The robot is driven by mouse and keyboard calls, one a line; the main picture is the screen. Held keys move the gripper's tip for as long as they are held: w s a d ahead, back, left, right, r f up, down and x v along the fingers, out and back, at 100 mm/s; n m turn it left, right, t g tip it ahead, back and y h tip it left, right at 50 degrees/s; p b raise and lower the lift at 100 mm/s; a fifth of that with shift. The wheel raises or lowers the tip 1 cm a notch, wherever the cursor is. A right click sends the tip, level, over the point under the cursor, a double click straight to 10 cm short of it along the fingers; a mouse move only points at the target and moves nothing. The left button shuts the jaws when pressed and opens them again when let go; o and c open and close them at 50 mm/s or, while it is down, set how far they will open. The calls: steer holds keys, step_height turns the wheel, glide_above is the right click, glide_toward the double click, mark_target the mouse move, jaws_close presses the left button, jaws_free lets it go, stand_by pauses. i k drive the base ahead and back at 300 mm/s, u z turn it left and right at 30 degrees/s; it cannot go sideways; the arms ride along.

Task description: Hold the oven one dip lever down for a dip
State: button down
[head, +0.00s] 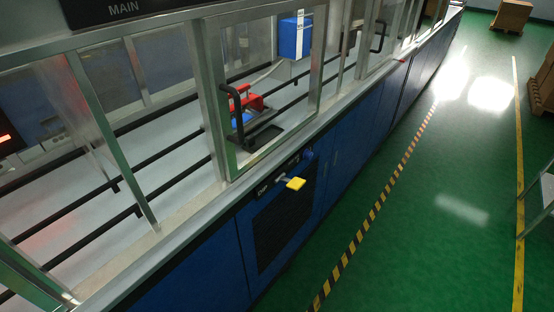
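My gripper is not in view.
A framed clear door (262,85) with a black handle (235,112) stands above the lever. Behind it are dark rails, a red and blue device (246,105) and a blue box (295,36). Green floor (385,240) with a striped line is clear alongside. Cartons (512,14) stand far right.

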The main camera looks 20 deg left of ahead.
mark_target(295, 184)
steer(key=k, duration=1.3)
steer(key=u, duration=0.4)
steer(key=i, duration=0.55)
steer(key=u, duration=0.7)
steer(key=i, duration=0.85)
steer(key=z, duration=0.1)
